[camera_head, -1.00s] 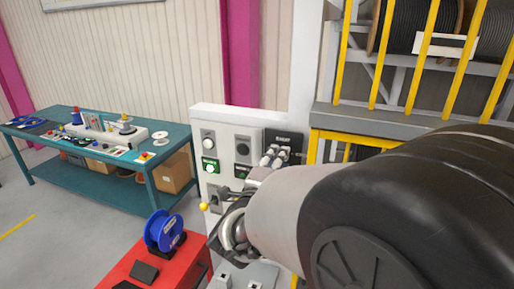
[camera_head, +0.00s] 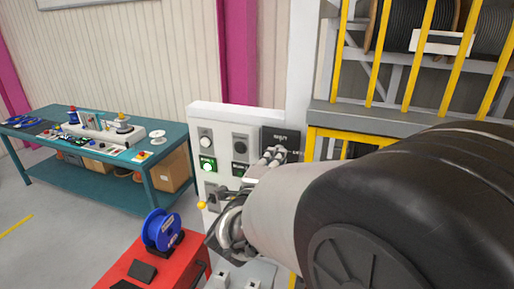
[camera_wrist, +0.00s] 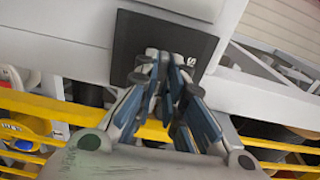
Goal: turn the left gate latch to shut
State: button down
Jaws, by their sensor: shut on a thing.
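A black latch plate (camera_head: 284,134) is fixed to the upper right of the white panel. It also shows in the wrist view (camera_wrist: 128,42), where part of its pale lettering is visible past the fingers. My gripper (camera_head: 272,156) is in front of this plate. In the wrist view its fingertips (camera_wrist: 163,66) are close together over the plate's middle, shut on the latch handle. The handle itself is almost wholly hidden between the fingers, so its angle cannot be read.
The white panel (camera_head: 197,113) also carries knobs and a lit green indicator (camera_head: 208,164). Yellow bars (camera_head: 424,55) front the cable reels at right. A red cart (camera_head: 128,265) with a blue reel (camera_head: 161,231) stands at lower left. A teal bench (camera_head: 95,194) stands behind.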

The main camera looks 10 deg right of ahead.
jog(key=shift+n+p, duration=2.05)
jog(key=shift+n, duration=6.85)
jog(key=c, duration=1.7)
grip_release()
